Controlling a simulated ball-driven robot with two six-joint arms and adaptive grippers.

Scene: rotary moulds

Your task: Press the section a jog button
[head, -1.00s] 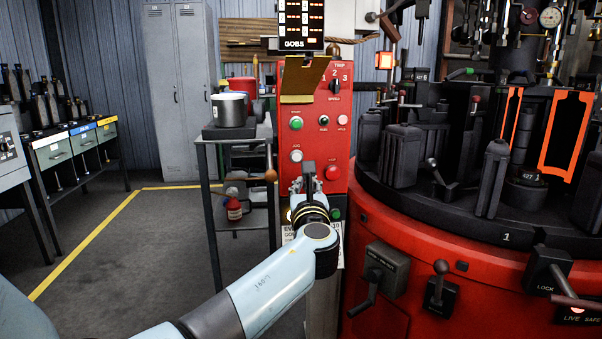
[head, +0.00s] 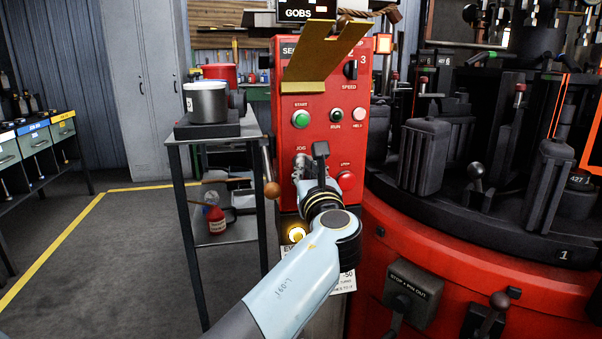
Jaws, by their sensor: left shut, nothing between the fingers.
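The red control panel (head: 325,95) stands ahead, with a raised brass flap over its top part. The pale jog button (head: 300,159) is under the JOG label on its left side, partly covered by my gripper. My left gripper (head: 319,151) is shut and empty, its dark fingertip just right of the jog button in the picture. I cannot tell whether it touches the panel. The green start button (head: 300,119) is above, and the red stop button (head: 346,180) is just right of the gripper. My right gripper is not in view.
A glowing yellow button (head: 296,234) sits low on the panel beside my arm. A metal cart (head: 215,140) with a pot (head: 206,102) stands close on the left. The red rotary machine (head: 440,250) with dark moulds fills the right. The floor at left is clear.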

